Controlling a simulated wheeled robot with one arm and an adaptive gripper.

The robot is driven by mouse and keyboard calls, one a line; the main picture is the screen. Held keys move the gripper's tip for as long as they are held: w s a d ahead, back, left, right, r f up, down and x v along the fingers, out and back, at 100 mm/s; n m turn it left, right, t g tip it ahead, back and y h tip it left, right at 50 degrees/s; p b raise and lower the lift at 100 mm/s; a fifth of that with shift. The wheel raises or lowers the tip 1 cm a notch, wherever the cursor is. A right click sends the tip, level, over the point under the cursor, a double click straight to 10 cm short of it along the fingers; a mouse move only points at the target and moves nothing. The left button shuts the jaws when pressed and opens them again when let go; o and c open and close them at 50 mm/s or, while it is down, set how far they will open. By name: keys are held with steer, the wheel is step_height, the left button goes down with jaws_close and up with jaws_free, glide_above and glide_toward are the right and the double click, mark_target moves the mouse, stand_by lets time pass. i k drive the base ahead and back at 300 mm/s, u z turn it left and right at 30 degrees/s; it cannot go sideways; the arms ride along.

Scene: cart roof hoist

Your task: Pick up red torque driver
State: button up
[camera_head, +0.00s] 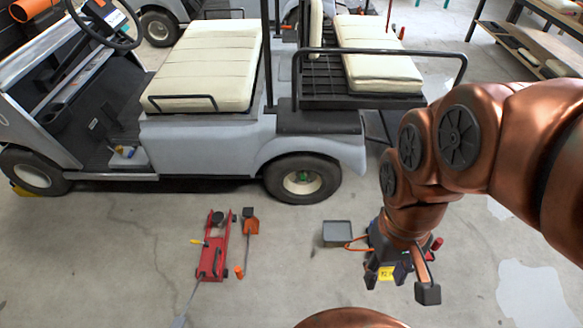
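My gripper (399,283) hangs low over the floor at the lower right, with its dark fingertips spread apart. I see nothing held between them. A small red part (437,243) shows just right of my gripper, mostly hidden behind it. I cannot tell whether this is the red torque driver or how it lies.
A golf cart (207,142) fills the upper left. On the floor lie a red trolley jack (213,258), an orange-ended tool (250,226) and a grey tray (337,233). A yellow label (386,273) shows behind my fingers. A shelf (525,48) stands upper right. The lower-left floor is clear.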

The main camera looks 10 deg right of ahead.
mark_target(437, 243)
steer(key=z, duration=1.25)
steer(key=i, duration=0.3)
steer(key=u, duration=0.75)
steer(key=i, duration=0.95)
steer(key=z, duration=0.25)
